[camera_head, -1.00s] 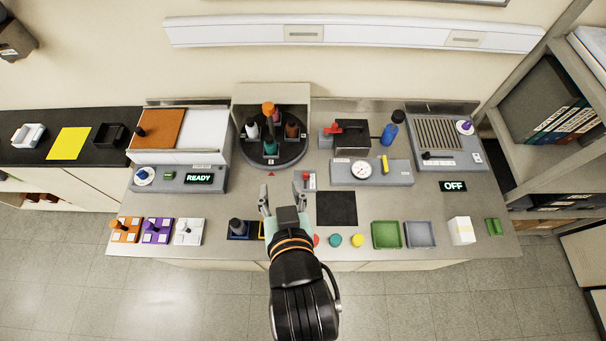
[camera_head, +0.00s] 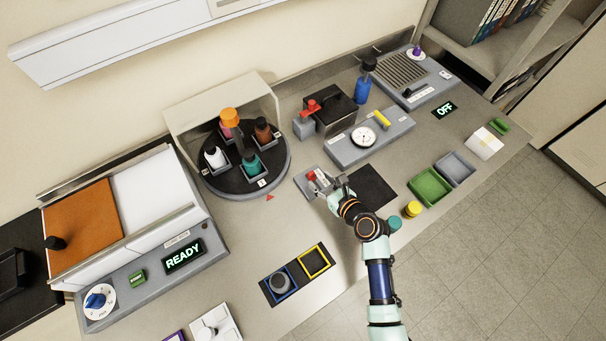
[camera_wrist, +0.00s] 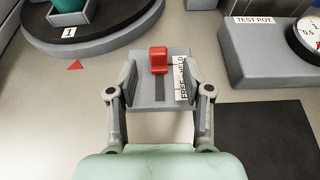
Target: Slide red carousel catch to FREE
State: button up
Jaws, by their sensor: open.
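The red carousel catch (camera_wrist: 158,60) stands upright on a small grey plate (camera_wrist: 158,98) in the wrist view. It is at the far end of a dark slot, beside the HELD end of the label; the FREE end is nearer me. My gripper (camera_wrist: 159,80) is open, its fingers either side of the plate, with the catch slightly beyond the fingertips. I see no contact. In the head view the catch (camera_head: 311,175) shows just beyond my gripper (camera_head: 324,183). The carousel (camera_head: 223,180) stands left of it, holding several bottles.
A dark square mat (camera_head: 373,186) lies right of the catch plate. The TEST POT gauge block (camera_wrist: 268,55) stands beyond it at the right. A tray with blue and yellow frames (camera_head: 297,273) lies front left.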

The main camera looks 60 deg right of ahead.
aim_at(312, 173)
jog(key=b+x, duration=0.1)
jog(key=x, duration=0.5)
jog(key=shift+w+r, duration=0.1)
jog(key=shift+w, duration=0.05)
grip_shut()
